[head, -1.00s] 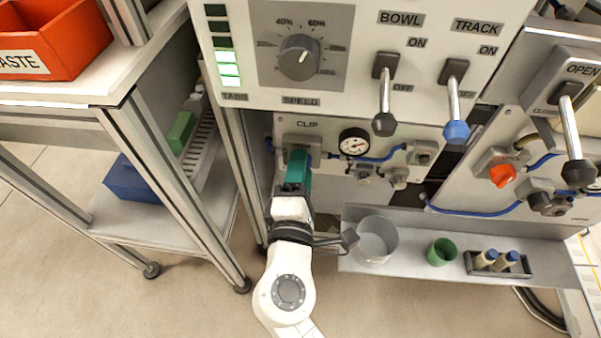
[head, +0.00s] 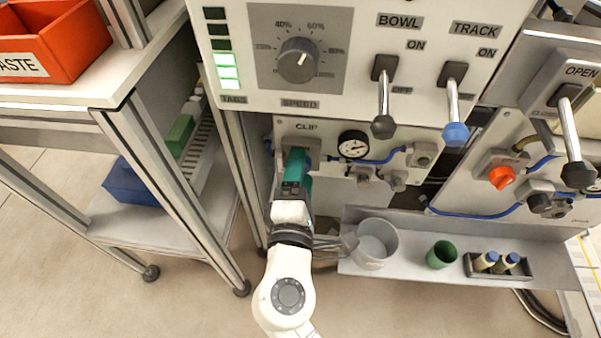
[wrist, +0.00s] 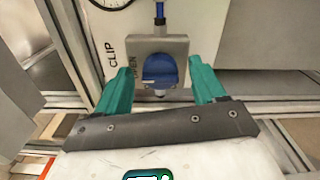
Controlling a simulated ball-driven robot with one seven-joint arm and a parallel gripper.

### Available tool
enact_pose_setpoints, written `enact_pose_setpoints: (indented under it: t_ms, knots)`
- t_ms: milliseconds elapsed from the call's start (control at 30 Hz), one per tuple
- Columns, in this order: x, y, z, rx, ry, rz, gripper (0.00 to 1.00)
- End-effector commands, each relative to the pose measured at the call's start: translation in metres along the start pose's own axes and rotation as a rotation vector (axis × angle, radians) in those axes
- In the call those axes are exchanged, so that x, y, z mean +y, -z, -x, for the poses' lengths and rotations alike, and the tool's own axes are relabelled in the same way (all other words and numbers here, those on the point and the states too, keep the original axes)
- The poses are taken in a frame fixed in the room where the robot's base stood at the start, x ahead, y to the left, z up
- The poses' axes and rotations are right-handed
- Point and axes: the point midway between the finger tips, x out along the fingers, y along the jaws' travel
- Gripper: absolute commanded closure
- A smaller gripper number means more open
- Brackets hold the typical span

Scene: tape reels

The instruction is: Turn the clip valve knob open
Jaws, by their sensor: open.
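The clip valve knob (wrist: 160,70) is blue and sits on a grey square plate (wrist: 171,45) in the wrist view, with OPEN lettered beside it and CLIP on the panel. My gripper (wrist: 163,84) has two teal fingers spread apart, one on each side of the knob with gaps between. The jaws are empty. In the head view my gripper (head: 298,160) reaches up under the CLIP label (head: 307,127) and hides the knob. I cannot tell the exact depth between fingertips and knob.
A pressure gauge (head: 353,144) and blue tubing are right of the valve. A tray shelf (head: 412,254) below holds a grey cup (head: 374,243), a green cup (head: 441,254) and bottles in a rack. A cart (head: 190,190) stands to the left. The control panel overhangs above.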

Motion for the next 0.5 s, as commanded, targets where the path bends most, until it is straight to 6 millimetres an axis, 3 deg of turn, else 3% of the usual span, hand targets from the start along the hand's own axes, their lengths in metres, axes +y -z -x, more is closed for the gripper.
enact_pose_setpoints:
  t_ms: [167,500]
  knots:
    - [0.0,0.001,0.018,0.003,0.002,0.001,0.31]
    - [0.0,0.0,0.081,0.004,0.003,0.001,0.31]
